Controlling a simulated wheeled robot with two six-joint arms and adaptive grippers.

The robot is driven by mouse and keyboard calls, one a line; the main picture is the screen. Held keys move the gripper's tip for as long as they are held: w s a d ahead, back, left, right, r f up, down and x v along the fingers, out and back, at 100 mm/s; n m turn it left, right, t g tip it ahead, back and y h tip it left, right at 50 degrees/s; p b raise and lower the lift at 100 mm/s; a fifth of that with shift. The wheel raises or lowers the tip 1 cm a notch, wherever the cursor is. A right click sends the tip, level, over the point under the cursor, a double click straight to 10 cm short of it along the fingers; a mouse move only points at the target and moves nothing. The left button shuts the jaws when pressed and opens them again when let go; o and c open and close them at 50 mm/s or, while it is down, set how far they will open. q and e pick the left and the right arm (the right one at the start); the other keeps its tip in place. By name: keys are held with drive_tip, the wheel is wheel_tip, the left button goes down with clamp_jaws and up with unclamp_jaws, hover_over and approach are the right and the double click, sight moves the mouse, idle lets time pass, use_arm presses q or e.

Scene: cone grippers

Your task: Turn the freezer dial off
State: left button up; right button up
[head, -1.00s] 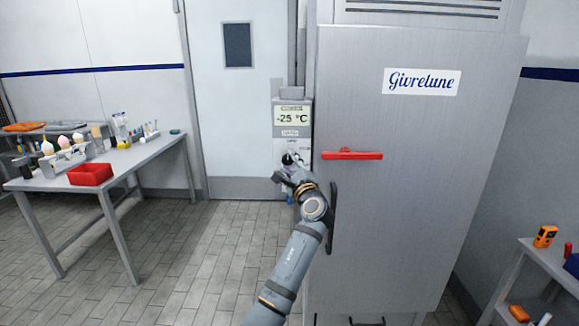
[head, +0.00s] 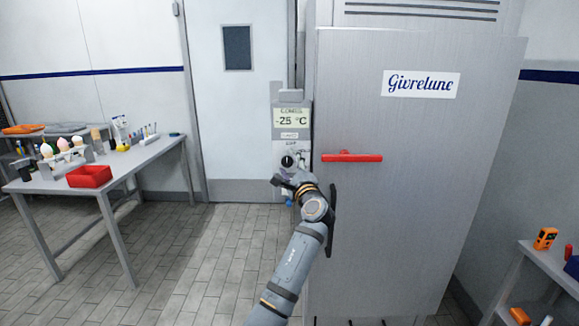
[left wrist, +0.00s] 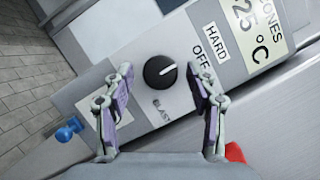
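The freezer dial is a round black knob (head: 287,161) on the grey control panel (head: 278,140) left of the freezer door. It also shows in the left wrist view (left wrist: 160,72), with a white pointer mark toward the right, on the side of the OFF label (left wrist: 198,52). HARD and BLAST are also printed around it. The display (head: 291,118) reads -25 °C. My left gripper (head: 281,184) is just below the dial in the head view. In the left wrist view its open fingers (left wrist: 164,76) stand either side of the dial with gaps, not touching it. My right gripper is not in view.
The freezer door (head: 420,200) has a red handle (head: 352,157) just right of the panel. A blue knob (left wrist: 68,130) is beside the panel. A table with a red bin (head: 90,176) stands left. A shelf with an orange device (head: 545,237) is at right.

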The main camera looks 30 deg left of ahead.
use_arm(q)
drive_tip(key=shift+d, duration=0.1)
drive_tip(key=v, duration=0.7)
drive_tip(key=shift+s, duration=0.15)
drive_tip(key=shift+d, duration=0.15)
